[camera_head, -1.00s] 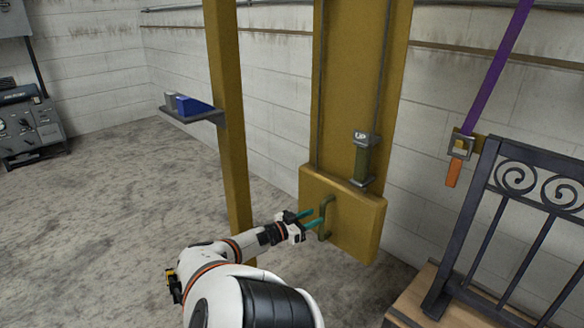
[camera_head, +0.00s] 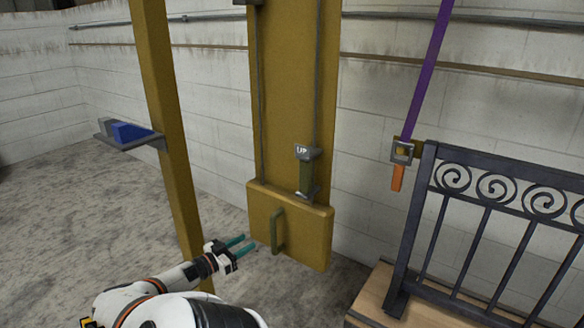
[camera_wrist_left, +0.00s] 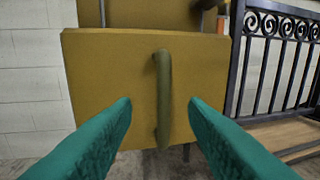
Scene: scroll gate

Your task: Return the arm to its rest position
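My left gripper (camera_head: 238,248) is open and empty, with two teal fingers. It is in front of and to the left of the yellow box (camera_head: 308,238) on the post, apart from the box's handle (camera_head: 277,230). In the left wrist view the handle (camera_wrist_left: 163,98) stands upright between the two spread fingers (camera_wrist_left: 160,112), farther off than the fingertips. My left arm (camera_head: 160,300) reaches in from the bottom of the head view. My right gripper is not seen.
A yellow pillar (camera_head: 165,120) with a shelf (camera_head: 125,140) holding a blue block (camera_head: 130,131) stands at the left. A lever marked UP (camera_head: 306,170) is above the box. A dark scrolled gate (camera_head: 490,215) on a wooden base (camera_head: 375,297) and a purple strap (camera_head: 426,70) are at the right.

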